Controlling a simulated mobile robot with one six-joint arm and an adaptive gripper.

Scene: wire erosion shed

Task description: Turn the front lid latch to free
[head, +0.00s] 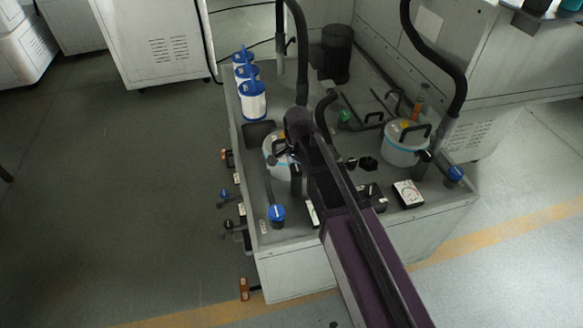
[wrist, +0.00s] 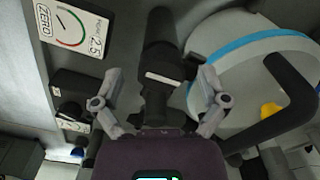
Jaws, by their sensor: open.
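In the wrist view my gripper (wrist: 158,78) is open, with one grey finger on each side of a black latch (wrist: 162,65) that bears a white stripe. I cannot tell whether either finger touches it. Beside the latch, at right, is a pale round lid (wrist: 235,80) with a light blue band, a black bar handle (wrist: 285,100) and a yellow knob (wrist: 270,109). The right finger is close to this lid's edge. In the head view my arm covers part of the left lidded pot (head: 270,148). My gripper and the latch are not clear there.
A ZERO dial gauge (wrist: 75,25) and a black block (wrist: 75,88) lie left of my gripper. In the head view another lidded pot (head: 405,150) and a gauge (head: 408,194) stand at right. Blue-capped canisters (head: 252,102) and dark hoses (head: 300,50) stand behind.

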